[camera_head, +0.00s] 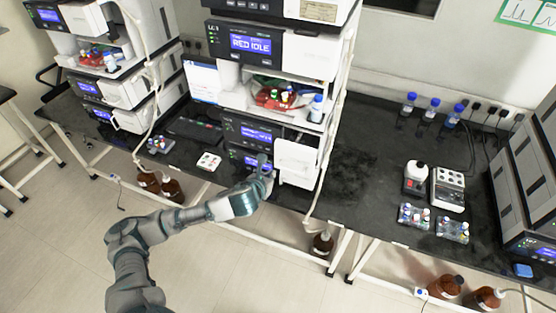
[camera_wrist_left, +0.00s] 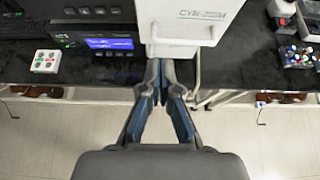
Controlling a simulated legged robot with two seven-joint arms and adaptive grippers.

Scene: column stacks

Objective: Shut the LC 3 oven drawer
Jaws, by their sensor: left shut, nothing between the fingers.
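The LC 3 stack (camera_head: 262,45) stands at the middle of the bench, its top unit marked LC 3 with a blue "RED IDLE" display. The white oven drawer (camera_head: 296,158) is low in the stack, at its right side. In the left wrist view the white drawer (camera_wrist_left: 190,22) juts out toward me, past the dark display unit beside it. My left gripper (camera_head: 265,166) is just left of the drawer's front. Its fingertips (camera_wrist_left: 161,66) are together and empty, close to the drawer's lower front edge; whether they touch it I cannot tell. My right gripper is not in view.
A small white button box (camera_head: 208,161) lies on the bench to the left. A second stack (camera_head: 105,50) stands farther left. Vial racks (camera_head: 414,215) and blue-capped bottles (camera_head: 431,110) are to the right. The bench right of the drawer is mostly clear.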

